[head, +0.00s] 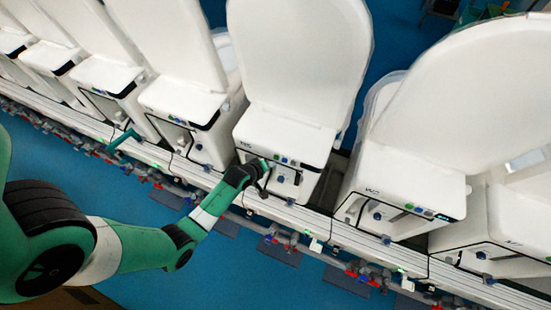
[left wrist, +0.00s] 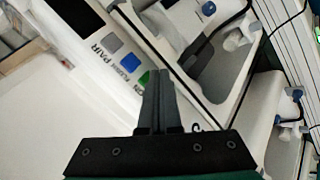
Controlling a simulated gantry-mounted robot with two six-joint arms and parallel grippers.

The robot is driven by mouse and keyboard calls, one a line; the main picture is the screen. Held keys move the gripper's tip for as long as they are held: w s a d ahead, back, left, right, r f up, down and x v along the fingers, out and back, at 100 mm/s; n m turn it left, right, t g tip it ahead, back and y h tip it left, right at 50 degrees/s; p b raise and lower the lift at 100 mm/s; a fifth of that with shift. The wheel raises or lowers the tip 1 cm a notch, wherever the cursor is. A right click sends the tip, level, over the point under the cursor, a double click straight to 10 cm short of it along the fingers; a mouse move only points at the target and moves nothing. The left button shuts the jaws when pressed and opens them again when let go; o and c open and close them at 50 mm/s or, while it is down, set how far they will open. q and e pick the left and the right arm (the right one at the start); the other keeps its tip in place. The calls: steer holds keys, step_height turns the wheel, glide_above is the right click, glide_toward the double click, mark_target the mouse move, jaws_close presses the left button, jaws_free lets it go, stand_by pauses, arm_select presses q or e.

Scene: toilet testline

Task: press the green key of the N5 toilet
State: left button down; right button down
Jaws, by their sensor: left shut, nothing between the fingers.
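A white toilet (head: 292,128) with its lid up stands in the middle of the head view. A row of small coloured keys (head: 285,160) runs along its front edge. In the left wrist view the green key (left wrist: 143,79) is partly hidden behind my left gripper (left wrist: 158,73). The gripper is shut and empty, its fingertips just beside the green key; I cannot tell if they touch it. In the head view the left gripper (head: 264,165) is at the left end of the key row. No N5 label is readable. My right gripper is not in view.
A blue key (left wrist: 128,61) and a grey key (left wrist: 113,43) sit beside the green one. Another toilet (head: 405,180) stands to the right, and several more stand to the left. A rail (head: 335,232) runs along their fronts, above the blue floor (head: 225,275).

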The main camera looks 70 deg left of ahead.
arm_select(q)
steer(key=shift+w+a, duration=0.35)
steer(key=shift+w+a, duration=0.15)
stand_by(0.5)
steer(key=shift+s+d, duration=0.5)
steer(key=s+d+p, duration=0.3)
steer(key=s+d, duration=0.1)
steer(key=shift+s, duration=0.25)
stand_by(0.3)
